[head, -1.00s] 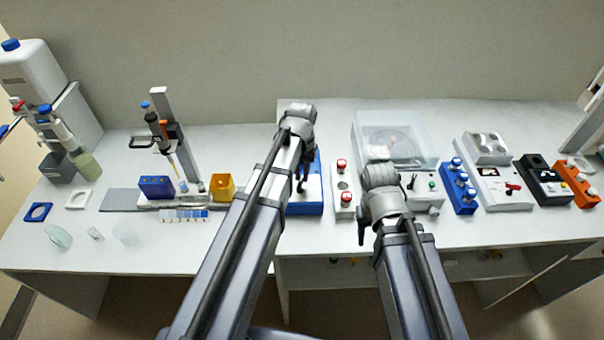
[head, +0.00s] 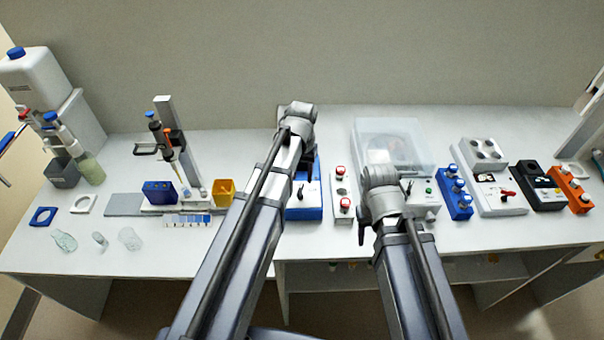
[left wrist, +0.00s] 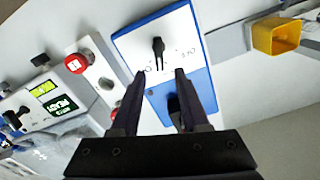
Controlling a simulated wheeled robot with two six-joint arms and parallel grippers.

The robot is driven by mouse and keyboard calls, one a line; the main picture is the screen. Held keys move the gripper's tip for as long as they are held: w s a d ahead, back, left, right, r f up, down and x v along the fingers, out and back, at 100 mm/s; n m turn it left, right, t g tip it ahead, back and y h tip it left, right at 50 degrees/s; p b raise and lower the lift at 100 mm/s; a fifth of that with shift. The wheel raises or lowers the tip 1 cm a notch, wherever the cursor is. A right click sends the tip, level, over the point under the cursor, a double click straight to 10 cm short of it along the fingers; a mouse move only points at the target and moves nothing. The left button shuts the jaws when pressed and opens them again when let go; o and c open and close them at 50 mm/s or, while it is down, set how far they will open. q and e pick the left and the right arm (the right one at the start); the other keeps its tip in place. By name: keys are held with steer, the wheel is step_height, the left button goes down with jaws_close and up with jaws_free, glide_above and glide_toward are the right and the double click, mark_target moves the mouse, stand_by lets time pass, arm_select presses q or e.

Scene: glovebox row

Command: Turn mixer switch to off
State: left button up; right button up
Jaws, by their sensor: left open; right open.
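A blue box with a white top panel (head: 308,205) stands just right of my left arm in the head view. In the left wrist view, its white panel (left wrist: 180,40) carries a black lever (left wrist: 158,50) with printed scale marks around its base. A second black part (left wrist: 173,104) sits on its blue front, partly behind a finger. I cannot read a label naming it a mixer. My left gripper (left wrist: 160,74) is open and empty, its fingertips just below the lever in that picture.
A white strip with red knobs (head: 342,210) stands close right of the blue box. A clear-lidded device (head: 395,140) is behind my right arm. A yellow bin (head: 224,193) and a pipette stand (head: 170,130) are to the left.

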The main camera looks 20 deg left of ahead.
mark_target(302, 184)
arm_select(q)
step_height(302, 184, up, 5)
steer(key=p, duration=0.3)
steer(key=shift+f, duration=0.2)
steer(key=shift+f, duration=0.1)
